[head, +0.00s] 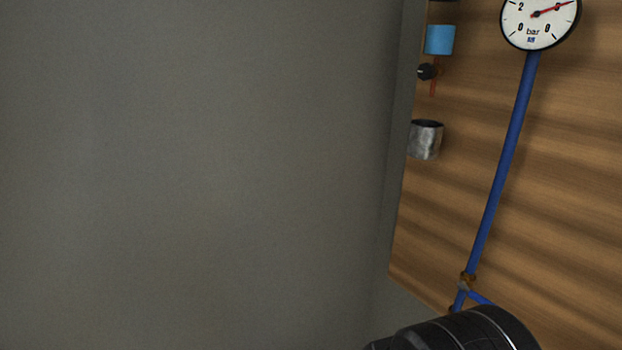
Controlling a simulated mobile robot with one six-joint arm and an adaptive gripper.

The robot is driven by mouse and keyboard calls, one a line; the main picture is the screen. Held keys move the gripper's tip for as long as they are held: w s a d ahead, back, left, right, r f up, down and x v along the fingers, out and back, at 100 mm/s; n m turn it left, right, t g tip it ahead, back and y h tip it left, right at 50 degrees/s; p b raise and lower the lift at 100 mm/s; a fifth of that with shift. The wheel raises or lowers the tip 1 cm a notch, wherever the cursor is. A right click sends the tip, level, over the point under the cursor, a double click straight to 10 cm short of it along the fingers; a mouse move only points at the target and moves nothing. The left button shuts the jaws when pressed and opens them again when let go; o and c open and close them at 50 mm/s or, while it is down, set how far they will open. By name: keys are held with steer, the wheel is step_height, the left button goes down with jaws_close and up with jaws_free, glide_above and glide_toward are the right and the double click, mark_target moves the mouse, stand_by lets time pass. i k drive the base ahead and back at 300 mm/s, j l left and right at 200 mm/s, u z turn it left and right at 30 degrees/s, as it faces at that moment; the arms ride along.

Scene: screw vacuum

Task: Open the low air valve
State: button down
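A blue pipe (503,160) runs down a wooden panel from a round white pressure gauge (522,30) with a red needle. At its lower end is a small brass-coloured fitting (467,281), where the pipe branches. A small black knob (427,71) is on an orange-brown part near the panel's left edge. I cannot tell which of these, if any, is the low air valve. A black rounded part of my arm covers the bottom right, just below the fitting, and hides what is behind it. My gripper's fingers do not show.
The wooden panel (570,200) fills the right side. A light blue cylinder (440,40) and a grey metal cylinder (426,140) stick out near its left edge. A plain grey wall (200,180) fills the left, with nothing in front of it.

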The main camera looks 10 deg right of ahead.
mark_target(461, 285)
steer(key=z, duration=1.35)
steer(key=k+j+z, duration=0.15)
steer(key=k, duration=0.4)
steer(key=k+j+z, duration=0.1)
steer(key=k, duration=0.5)
steer(key=j, duration=0.1)
